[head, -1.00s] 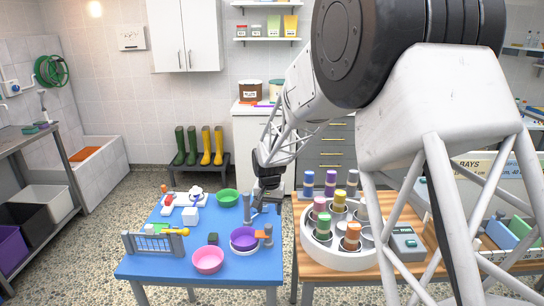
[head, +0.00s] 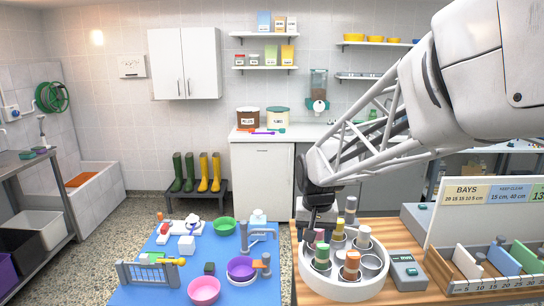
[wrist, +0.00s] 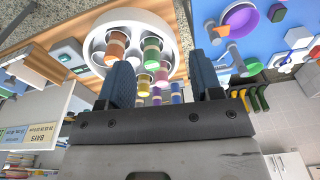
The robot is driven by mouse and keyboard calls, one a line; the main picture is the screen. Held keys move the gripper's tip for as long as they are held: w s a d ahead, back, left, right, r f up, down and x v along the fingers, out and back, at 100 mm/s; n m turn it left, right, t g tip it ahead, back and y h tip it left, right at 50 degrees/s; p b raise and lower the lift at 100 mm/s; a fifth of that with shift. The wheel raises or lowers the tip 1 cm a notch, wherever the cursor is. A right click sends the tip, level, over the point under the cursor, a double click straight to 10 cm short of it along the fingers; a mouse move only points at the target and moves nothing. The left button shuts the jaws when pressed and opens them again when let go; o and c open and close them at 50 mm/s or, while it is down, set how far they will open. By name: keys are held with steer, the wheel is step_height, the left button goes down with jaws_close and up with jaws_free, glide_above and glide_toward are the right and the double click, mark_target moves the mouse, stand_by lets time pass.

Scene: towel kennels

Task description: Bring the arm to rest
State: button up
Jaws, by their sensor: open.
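My gripper (head: 312,222) hangs in the head view above the left part of the round white tray (head: 338,291), at the left edge of the wooden table. Its fingers are partly hard to make out there. In the wrist view my gripper (wrist: 162,65) shows two blue-grey fingers spread apart with nothing held between them. The white tray (wrist: 92,42) with its coloured rolls lies beyond the fingertips. My arm reaches in from the upper right of the head view.
The blue table (head: 150,294) on the left carries a purple bowl (head: 241,267), a pink bowl (head: 204,290), a green bowl (head: 224,225) and a grey tap (head: 262,235). A grey device (head: 407,272) and divided bays (head: 500,285) stand right of the tray.

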steer(key=s+d, duration=0.2)
steer(key=s, duration=0.7)
steer(key=s+d+r+t, duration=0.1)
steer(key=s+d, duration=0.2)
steer(key=s, duration=0.6)
steer(key=s+d+r+n, duration=0.1)
steer(key=s+d, duration=0.2)
steer(key=s, duration=0.6)
steer(key=shift+r, duration=0.25)
steer(key=shift+w, duration=0.15)
